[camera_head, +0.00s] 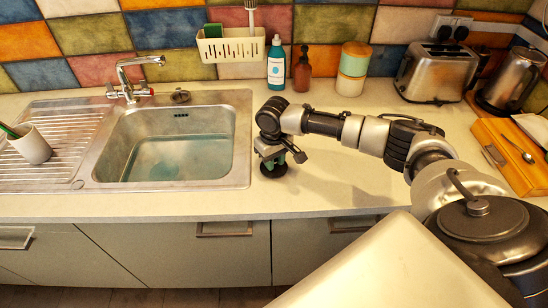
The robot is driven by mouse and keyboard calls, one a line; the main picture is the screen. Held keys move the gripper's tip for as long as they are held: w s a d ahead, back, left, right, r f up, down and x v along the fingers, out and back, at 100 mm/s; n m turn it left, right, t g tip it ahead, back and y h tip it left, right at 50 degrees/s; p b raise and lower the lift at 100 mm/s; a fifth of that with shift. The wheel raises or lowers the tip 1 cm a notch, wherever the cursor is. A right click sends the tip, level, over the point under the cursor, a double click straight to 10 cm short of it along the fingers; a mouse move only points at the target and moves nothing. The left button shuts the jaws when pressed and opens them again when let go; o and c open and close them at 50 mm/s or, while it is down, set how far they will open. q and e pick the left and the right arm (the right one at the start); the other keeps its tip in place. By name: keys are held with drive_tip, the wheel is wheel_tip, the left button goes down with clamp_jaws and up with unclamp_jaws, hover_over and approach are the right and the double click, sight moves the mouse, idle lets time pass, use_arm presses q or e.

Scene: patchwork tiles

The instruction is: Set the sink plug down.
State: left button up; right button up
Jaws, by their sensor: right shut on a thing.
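My right gripper (272,158) reaches in from the right and points down just right of the sink. It is shut on the sink plug (273,172), a dark round disc at or just above the pale counter. I cannot tell whether the plug touches the counter, and its upper part is hidden by the fingers. My left gripper is not in view.
The steel sink (242,150) holds bluish water, with a tap (132,82) behind. A cup (30,146) stands on the drainer. Bottles, a toaster (436,74), a kettle (512,78) and a wooden board (500,140) line the counter.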

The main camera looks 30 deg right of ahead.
drive_tip(key=o, duration=0.9)
drive_tip(key=shift+f, duration=0.15)
drive_tip(key=shift+o, duration=0.2)
wheel_tip(320, 180, up, 12)
drive_tip(key=b, duration=0.2)
drive_tip(key=shift+r, duration=0.2)
